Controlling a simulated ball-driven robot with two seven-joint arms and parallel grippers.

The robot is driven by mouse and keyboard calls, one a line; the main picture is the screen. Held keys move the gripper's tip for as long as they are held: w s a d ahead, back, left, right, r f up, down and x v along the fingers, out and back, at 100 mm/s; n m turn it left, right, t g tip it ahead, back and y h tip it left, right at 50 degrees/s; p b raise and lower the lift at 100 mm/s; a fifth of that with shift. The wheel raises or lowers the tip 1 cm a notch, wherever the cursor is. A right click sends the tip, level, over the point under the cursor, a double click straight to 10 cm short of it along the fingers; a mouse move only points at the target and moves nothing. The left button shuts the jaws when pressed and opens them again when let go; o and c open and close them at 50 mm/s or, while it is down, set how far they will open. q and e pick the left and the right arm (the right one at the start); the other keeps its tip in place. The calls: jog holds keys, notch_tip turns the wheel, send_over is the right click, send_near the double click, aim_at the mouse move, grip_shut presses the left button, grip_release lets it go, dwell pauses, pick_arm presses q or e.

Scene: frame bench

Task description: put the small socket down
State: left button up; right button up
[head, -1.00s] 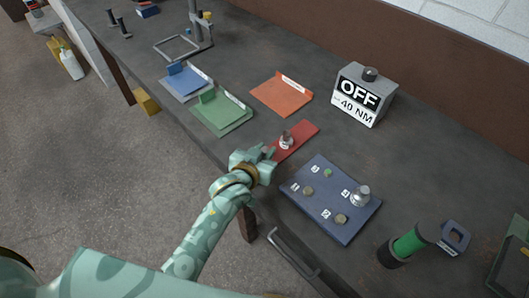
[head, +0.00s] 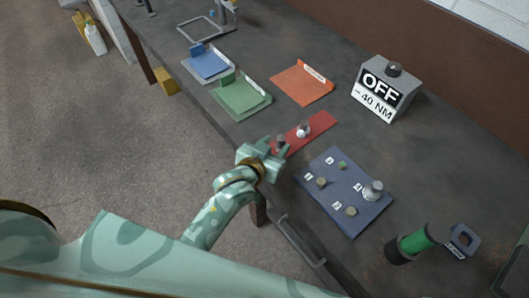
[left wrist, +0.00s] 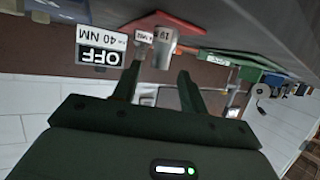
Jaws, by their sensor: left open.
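A small grey socket (head: 281,140) stands on the near end of the red mat (head: 322,122), beside the fingertips of my left gripper (head: 275,148). In the left wrist view, whose picture is upside down, this socket, marked 19 (left wrist: 164,46), stands upright on the red mat (left wrist: 150,20). There my left gripper (left wrist: 160,74) is open, with one finger to each side and the socket just beyond the tips. A second socket (head: 303,129) stands farther along the mat, partly hidden behind the first in the wrist view. My right gripper is not in view.
A blue numbered board (head: 330,212) with several bolts and a larger socket (head: 373,190) lies right of the mat. A grey box (head: 386,92) reading OFF and 40 NM stands behind. Green (head: 241,98) and orange (head: 301,86) trays lie beyond the mat.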

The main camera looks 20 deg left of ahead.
pick_arm(q)
jog(key=p+v, duration=0.1)
jog(key=v, duration=0.6)
jog(key=shift+s+r, duration=0.15)
jog(key=shift+s, duration=0.15)
